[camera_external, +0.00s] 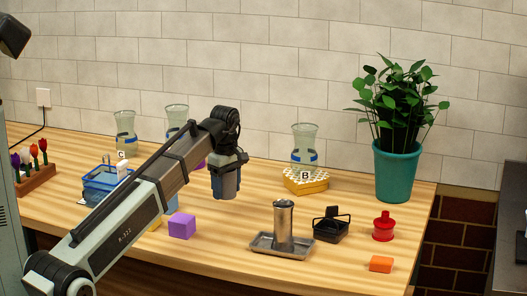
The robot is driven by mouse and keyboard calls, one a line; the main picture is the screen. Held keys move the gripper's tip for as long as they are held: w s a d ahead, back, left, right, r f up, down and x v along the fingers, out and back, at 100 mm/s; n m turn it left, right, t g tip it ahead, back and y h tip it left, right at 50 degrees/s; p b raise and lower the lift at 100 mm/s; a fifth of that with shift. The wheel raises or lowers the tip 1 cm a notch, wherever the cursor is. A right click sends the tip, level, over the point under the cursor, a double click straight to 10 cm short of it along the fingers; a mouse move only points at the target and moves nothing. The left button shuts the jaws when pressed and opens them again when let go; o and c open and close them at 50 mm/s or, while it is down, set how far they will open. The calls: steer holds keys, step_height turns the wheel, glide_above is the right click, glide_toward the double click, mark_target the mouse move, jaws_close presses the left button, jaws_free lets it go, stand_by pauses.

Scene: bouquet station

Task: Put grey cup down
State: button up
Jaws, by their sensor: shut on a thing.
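A silver metal cylinder (283,225) stands upright on that tray, apart from my gripper.
A purple cube (182,226) lies left of the tray. A black holder (331,227), a red bottle (383,227) and an orange block (381,264) are at the right. Glass vase B (304,145) on a yellow stand (307,184) and a potted plant (397,172) stand behind. A blue basket (100,180) is left.

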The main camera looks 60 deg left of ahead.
mark_target(227, 212)
steer(key=shift+f, duration=2.4)
steer(key=shift+f, duration=0.15)
steer(key=o, duration=1.1)
steer(key=shift+o, duration=0.2)
steer(key=shift+r, duration=0.2)
step_height(227, 212, up, 12)
